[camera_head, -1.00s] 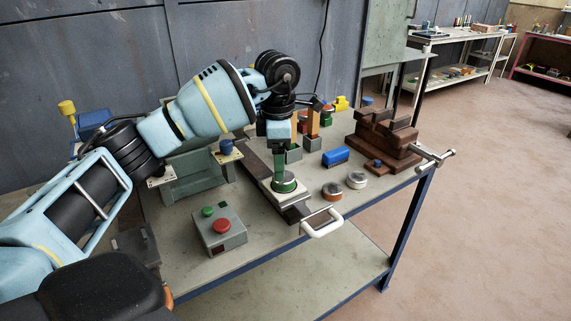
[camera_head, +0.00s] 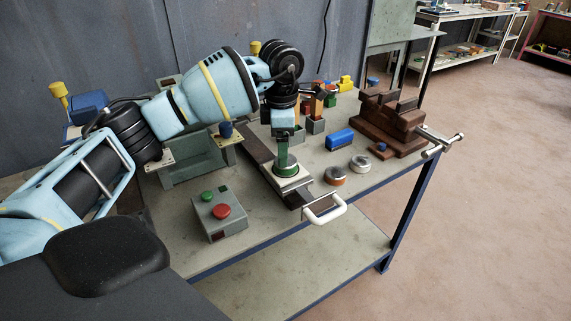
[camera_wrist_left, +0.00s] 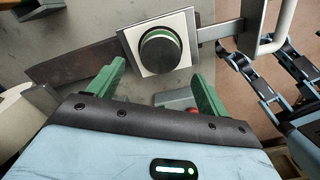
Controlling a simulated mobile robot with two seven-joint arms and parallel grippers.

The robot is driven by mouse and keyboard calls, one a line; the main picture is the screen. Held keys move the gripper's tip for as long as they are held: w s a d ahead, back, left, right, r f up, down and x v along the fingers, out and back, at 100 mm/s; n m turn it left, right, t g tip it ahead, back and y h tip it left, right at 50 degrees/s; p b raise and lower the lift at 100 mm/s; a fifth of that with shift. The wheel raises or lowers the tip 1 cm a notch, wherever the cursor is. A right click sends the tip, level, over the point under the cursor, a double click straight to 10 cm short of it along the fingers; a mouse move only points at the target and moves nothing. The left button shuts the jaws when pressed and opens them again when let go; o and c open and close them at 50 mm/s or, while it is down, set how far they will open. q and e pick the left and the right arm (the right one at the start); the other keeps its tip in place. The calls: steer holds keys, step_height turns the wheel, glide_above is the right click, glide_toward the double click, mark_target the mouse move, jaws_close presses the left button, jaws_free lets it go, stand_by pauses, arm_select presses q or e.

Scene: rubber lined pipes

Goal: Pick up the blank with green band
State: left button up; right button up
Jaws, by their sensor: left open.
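The blank with the green band (camera_head: 286,168) is a short dark round piece on a white square plate (camera_head: 291,182) on the slide at the bench's front. In the left wrist view the blank (camera_wrist_left: 160,48) shows a dark round top with a green band around it. My left gripper (camera_wrist_left: 157,70) has its two green fingers spread apart, with nothing between them. The blank shows just beyond the fingertips, roughly centred between them. In the head view the left gripper (camera_head: 283,155) points down right over the blank; the gap to it is hard to tell.
A button box (camera_head: 219,213) with green and red buttons stands left of the plate. A white handle (camera_head: 324,209) sticks out at the front edge. Two round pieces (camera_head: 335,176) (camera_head: 360,164), a blue block (camera_head: 339,139) and a brown vise (camera_head: 393,125) stand to the right.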

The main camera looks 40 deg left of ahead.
arm_select(q)
steer(key=shift+w+d+f, duration=0.1)
steer(key=shift+w+f, duration=0.05)
steer(key=shift+f, duration=2.15)
steer(key=c, duration=1.3)
